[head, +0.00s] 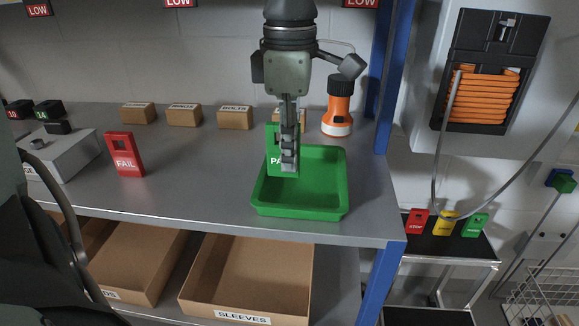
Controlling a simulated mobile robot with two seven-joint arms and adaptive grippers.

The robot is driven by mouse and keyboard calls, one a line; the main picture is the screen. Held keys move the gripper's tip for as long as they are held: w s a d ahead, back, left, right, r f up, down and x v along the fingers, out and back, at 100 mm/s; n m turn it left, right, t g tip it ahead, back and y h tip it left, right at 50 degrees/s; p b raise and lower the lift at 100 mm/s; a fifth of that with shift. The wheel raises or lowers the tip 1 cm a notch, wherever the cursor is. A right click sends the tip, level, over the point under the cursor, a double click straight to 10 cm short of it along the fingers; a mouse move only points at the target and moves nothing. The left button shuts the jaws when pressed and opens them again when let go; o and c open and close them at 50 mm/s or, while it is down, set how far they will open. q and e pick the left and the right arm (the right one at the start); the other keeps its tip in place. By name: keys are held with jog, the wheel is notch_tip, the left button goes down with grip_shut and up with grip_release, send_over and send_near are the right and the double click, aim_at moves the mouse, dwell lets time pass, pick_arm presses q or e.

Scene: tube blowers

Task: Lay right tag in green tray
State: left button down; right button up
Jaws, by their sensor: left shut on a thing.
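A green tag with white lettering starting "PA" (274,160) stands upright between the fingers of my left gripper (289,150). The gripper points down and is shut on the tag, and its fingers hide the tag's right part. The tag's lower end overlaps the back left of the green tray (336,205); I cannot tell whether it touches the tray floor. The tray's visible floor is empty. A red FAIL tag (124,153) stands on the bench to the left. My right gripper is not in view.
An orange flashlight-like object with a black cap (338,107) stands behind the tray. Small cardboard boxes (184,116) line the bench's back. A grey box (62,155) is at left. A blue post (379,280) bounds the bench at right. Bench between FAIL tag and tray is clear.

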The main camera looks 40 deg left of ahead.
aim_at(289, 175)
pick_arm(q)
notch_tip(289, 175, down, 3)
jog(key=shift+f, duration=0.2)
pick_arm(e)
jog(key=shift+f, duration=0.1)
pick_arm(q)
jog(key=shift+f, duration=0.1)
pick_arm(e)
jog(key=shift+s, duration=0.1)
pick_arm(q)
jog(key=c, duration=1.9)
grip_release()
jog(key=o, duration=0.3)
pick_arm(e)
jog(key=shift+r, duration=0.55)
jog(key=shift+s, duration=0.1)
